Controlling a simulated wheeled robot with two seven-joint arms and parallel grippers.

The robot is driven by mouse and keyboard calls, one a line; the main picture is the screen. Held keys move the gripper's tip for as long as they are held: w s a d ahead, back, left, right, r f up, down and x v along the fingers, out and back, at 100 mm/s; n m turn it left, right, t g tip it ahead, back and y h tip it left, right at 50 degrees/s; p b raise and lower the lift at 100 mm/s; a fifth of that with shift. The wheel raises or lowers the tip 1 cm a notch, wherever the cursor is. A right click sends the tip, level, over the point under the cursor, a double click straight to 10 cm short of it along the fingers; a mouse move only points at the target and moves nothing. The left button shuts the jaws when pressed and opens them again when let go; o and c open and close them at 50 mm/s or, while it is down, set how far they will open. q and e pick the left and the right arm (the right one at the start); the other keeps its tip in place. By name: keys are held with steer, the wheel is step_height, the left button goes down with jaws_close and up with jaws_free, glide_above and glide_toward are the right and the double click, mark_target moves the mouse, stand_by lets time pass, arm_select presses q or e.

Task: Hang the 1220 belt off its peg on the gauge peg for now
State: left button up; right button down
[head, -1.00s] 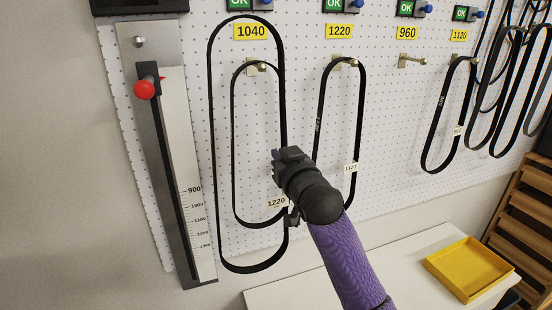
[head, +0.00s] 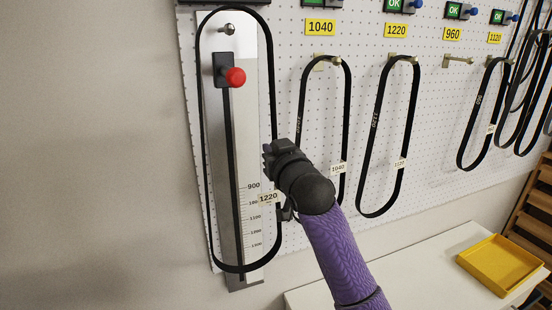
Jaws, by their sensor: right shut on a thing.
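The 1220 belt (head: 202,150) is a long black loop with a 1220 tag (head: 268,198). It hangs in front of the gauge, its top above the gauge peg (head: 227,29) and its bottom near the foot of the scale. My right gripper (head: 272,160) is shut on the belt's right side, above the tag; the fingertips are partly hidden by the wrist. Whether the belt touches the gauge peg I cannot tell. The gauge (head: 252,130) is a tall metal plate with a scale and a red knob (head: 236,77) on a slider. My left gripper is not in view.
The 1040 peg (head: 320,59) holds a belt tagged 1040 (head: 348,110). The 1220 peg to its right holds another 1220 belt (head: 415,110). The 960 peg (head: 458,62) is bare, with more belts farther right. A yellow tray (head: 500,262) sits on the white table (head: 400,280).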

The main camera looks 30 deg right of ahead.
mark_target(258, 143)
steer(key=shift+f+b+x, duration=0.15)
steer(key=shift+b+x, duration=0.5)
steer(key=shift+x, duration=0.75)
steer(key=shift+f+b+x, duration=0.15)
steer(key=shift+b+x, duration=0.5)
steer(key=shift+x, duration=0.8)
steer(key=shift+w+d, duration=0.15)
steer(key=shift+w, duration=0.15)
steer(key=shift+w+d+f, duration=0.1)
steer(key=shift+w+f, duration=0.3)
steer(key=shift+w, duration=0.05)
steer(key=shift+f, duration=0.45)
steer(key=c, duration=0.7)
jaws_free()
